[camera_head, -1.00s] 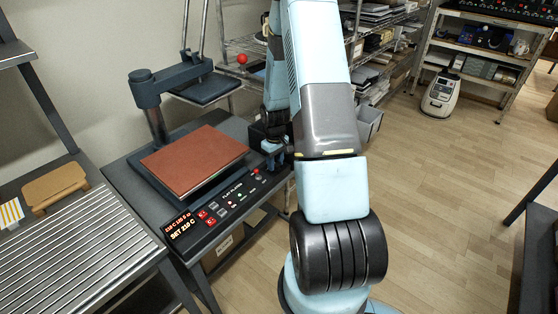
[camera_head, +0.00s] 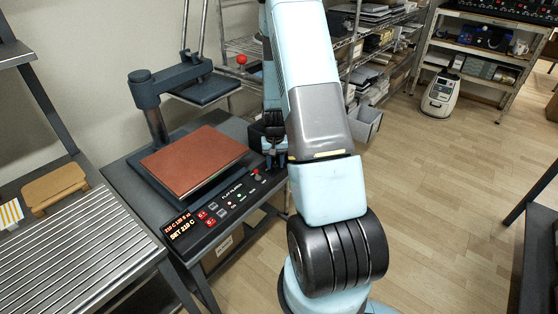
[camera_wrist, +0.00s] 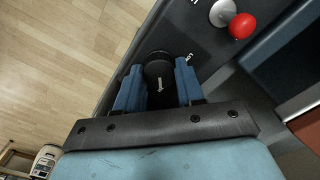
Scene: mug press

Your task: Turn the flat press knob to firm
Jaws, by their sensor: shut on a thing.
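The flat press (camera_head: 150,92) stands on a dark bench at the left in the head view, with a brown pad on its bed and a control panel along its front. In the wrist view the black round knob (camera_wrist: 158,58) has a white pointer mark on its face. My gripper (camera_wrist: 158,88) has its two blue fingers on either side of the knob, closed on it. A partly covered label shows beside the right finger. In the head view my gripper (camera_head: 272,158) is at the panel's right end, and the knob cannot be made out there.
A red ball on a metal stem (camera_wrist: 241,26) stands beside the knob in the wrist view. The lit display (camera_head: 180,228) reads SET 210 C. A wire shelf (camera_head: 370,50) stands behind my arm. The wood floor (camera_head: 450,200) at the right is clear.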

